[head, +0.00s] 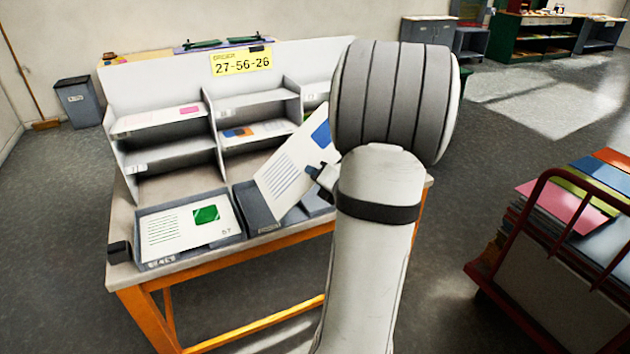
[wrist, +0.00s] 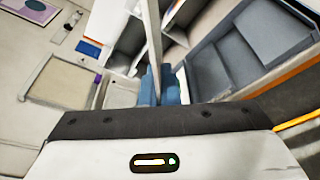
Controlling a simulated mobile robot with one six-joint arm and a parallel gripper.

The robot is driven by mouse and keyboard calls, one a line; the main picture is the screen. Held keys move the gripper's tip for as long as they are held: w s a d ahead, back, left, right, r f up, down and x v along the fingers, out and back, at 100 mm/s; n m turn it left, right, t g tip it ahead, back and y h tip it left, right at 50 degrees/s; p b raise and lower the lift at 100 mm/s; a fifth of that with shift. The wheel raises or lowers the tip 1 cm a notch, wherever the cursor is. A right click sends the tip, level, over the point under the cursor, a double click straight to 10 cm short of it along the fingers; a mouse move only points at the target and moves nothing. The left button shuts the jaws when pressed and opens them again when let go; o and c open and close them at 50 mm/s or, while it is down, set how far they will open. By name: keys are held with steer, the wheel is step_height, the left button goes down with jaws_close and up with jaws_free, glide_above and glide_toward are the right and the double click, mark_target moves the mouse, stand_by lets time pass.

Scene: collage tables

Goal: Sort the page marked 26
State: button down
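My gripper (head: 318,173) is shut on a white page (head: 287,172) with grey text lines and a blue block. It holds the page tilted above the table, in front of the shelf's right part. In the wrist view the page (wrist: 153,30) shows edge-on between the blue fingers. I cannot read a number on it. A yellow card (head: 241,61) on the shelf's back board reads 27-56-26. Another page (head: 187,225), with a green block and what looks like 57, lies in the front left tray (head: 148,262).
The shelf unit (head: 210,125) has several compartments; a page with a pink block (head: 190,109) lies in the upper left one. A red cart (head: 520,290) with stacked sheets is at the right. My arm hides the table's right end.

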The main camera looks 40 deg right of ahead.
steer(key=shift+n, duration=0.5)
steer(key=n+b, duration=0.1)
steer(key=n+h+b, duration=0.1)
steer(key=b, duration=0.1)
steer(key=shift+f+g, duration=0.3)
steer(key=shift+f, duration=0.05)
steer(key=n+h+b, duration=0.1)
steer(key=n+b, duration=0.2)
steer(key=b, duration=0.3)
steer(key=shift+n+g, duration=0.3)
steer(key=shift+r+n+h+b, duration=0.15)
steer(key=shift+n+h+b, duration=0.35)
steer(key=shift+b, duration=0.6)
steer(key=shift+r, duration=0.25)
